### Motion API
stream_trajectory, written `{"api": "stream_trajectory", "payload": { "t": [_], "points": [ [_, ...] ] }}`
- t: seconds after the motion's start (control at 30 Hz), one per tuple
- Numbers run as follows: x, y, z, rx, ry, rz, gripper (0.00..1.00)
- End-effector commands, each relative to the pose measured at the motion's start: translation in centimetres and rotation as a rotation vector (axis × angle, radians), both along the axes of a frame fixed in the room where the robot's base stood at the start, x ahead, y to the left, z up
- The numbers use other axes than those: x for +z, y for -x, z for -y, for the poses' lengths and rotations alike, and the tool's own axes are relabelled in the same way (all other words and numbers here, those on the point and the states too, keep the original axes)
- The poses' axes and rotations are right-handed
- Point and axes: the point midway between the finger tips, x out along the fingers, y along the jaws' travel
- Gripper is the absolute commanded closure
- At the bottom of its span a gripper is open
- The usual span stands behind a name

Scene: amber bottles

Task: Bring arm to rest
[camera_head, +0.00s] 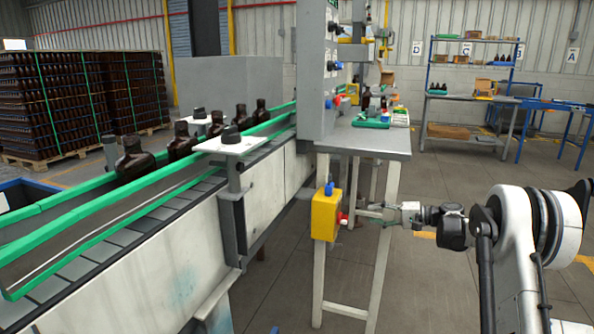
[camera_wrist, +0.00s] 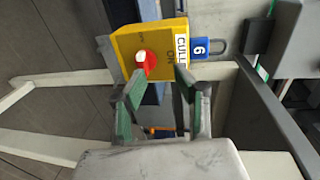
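My arm (camera_head: 535,235) reaches in from the right, and my gripper (camera_head: 372,212) is level with the front of the work table. In the wrist view, my gripper (camera_wrist: 160,76) has its two green-lined fingers apart, with nothing held between them. It points at a yellow switch box (camera_head: 325,217) with a red knob (camera_head: 342,216). In the wrist view the yellow box (camera_wrist: 165,36) lies just past the fingertips. There the red knob (camera_wrist: 146,60) is near the left fingertip; I cannot tell whether they touch.
A blue padlock (camera_wrist: 200,48) hangs by the yellow box. The conveyor (camera_head: 150,235) with amber bottles (camera_head: 135,160) runs along the left. The work table (camera_head: 370,140) stands behind the gripper, its pale legs close by. Open floor (camera_head: 440,290) lies below the arm; shelves (camera_head: 470,98) stand far back.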

Motion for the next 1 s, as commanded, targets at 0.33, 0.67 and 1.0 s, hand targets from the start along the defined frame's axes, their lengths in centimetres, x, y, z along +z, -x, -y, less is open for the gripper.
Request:
{"api": "stream_trajectory", "payload": {
  "t": [0.33,0.67,1.0],
  "points": [
    [6.4,4.4,-4.9,-0.031,0.210,-0.051,0.71],
    [10.7,11.0,-8.4,-0.060,0.418,-0.070,0.71],
    [13.2,19.6,-10.8,-0.084,0.634,-0.061,0.71]
  ]
}}
